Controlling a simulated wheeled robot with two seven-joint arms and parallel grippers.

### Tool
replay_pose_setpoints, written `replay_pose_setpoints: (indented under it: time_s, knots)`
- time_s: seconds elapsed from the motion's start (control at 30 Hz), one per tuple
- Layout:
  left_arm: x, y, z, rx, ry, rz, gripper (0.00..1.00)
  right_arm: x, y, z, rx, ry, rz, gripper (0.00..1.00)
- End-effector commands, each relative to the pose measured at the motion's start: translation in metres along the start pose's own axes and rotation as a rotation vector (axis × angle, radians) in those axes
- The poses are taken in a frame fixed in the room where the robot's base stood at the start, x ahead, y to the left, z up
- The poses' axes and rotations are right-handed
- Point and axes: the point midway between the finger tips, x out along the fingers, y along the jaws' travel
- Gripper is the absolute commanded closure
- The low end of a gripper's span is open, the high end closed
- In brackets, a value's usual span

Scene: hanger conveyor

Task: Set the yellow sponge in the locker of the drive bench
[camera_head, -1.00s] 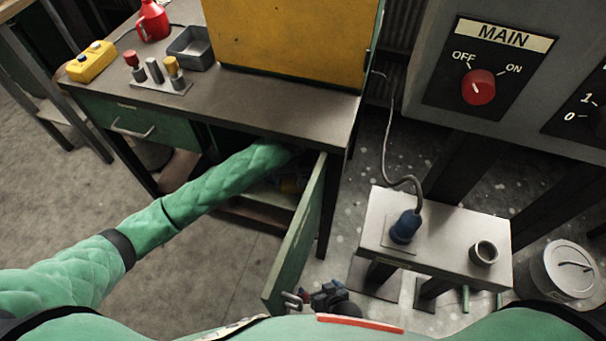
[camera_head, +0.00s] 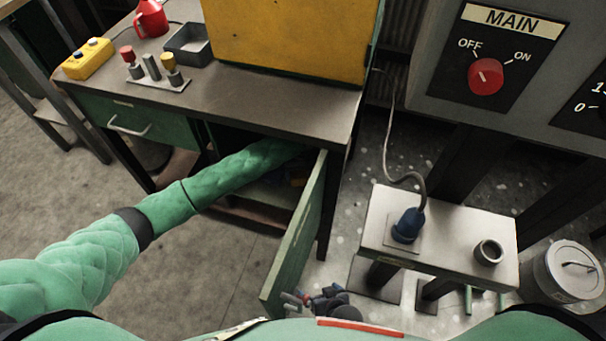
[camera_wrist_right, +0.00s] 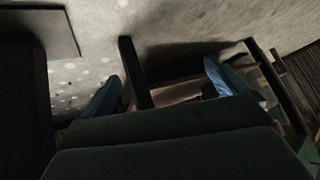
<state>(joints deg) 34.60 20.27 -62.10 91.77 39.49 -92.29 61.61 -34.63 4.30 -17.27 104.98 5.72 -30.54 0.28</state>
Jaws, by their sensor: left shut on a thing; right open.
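The drive bench (camera_head: 290,105) has a locker low at its right end. Its green door (camera_head: 293,245) stands open. My left arm reaches into the locker under the bench top. I cannot tell whether the sponge touches the locker floor. My right gripper (camera_head: 308,299) is low in front of my body, near the door's lower edge. In the right wrist view its blue-tipped fingers (camera_wrist_right: 160,90) are apart, with nothing seen between them.
On the bench stand a yellow button box (camera_head: 88,59), a red can (camera_head: 151,18), a grey tray (camera_head: 188,45), a post stand (camera_head: 157,80) and a yellow panel (camera_head: 285,38). To the right are a socket stand (camera_head: 450,240), a lidded bin (camera_head: 567,275) and the MAIN switch cabinet (camera_head: 440,95).

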Motion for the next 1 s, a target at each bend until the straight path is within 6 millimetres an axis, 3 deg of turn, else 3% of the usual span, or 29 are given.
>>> replay_pose_setpoints:
  time_s: [0.2, 0.4, 0.43, 0.5, 0.53, 0.87, 1.0]
  knots:
    - [0.002, 0.001, -0.003, 0.000, 0.002, 0.001, 0.45, -0.002, 0.000, -0.020, -0.007, 0.048, 0.000, 0.02]
    - [0.004, 0.001, -0.002, 0.000, 0.001, 0.001, 0.45, -0.001, 0.000, -0.026, -0.008, 0.049, -0.001, 0.02]
    - [0.004, 0.001, -0.003, 0.000, 0.002, 0.001, 0.18, 0.000, 0.000, -0.024, -0.008, 0.046, -0.001, 0.02]
    - [0.004, 0.001, -0.003, 0.000, 0.002, 0.001, 0.04, 0.000, 0.000, -0.022, -0.007, 0.044, -0.001, 0.02]
    - [0.004, 0.001, -0.003, 0.000, 0.002, 0.001, 0.02, 0.000, 0.000, -0.021, -0.007, 0.042, -0.001, 0.02]
    - [0.003, 0.001, -0.003, 0.001, 0.003, 0.001, 0.02, -0.002, -0.002, -0.005, -0.002, 0.024, -0.002, 0.02]
    - [-0.014, 0.002, -0.003, 0.000, 0.003, 0.003, 0.02, -0.006, -0.003, -0.005, 0.000, 0.017, -0.002, 0.02]
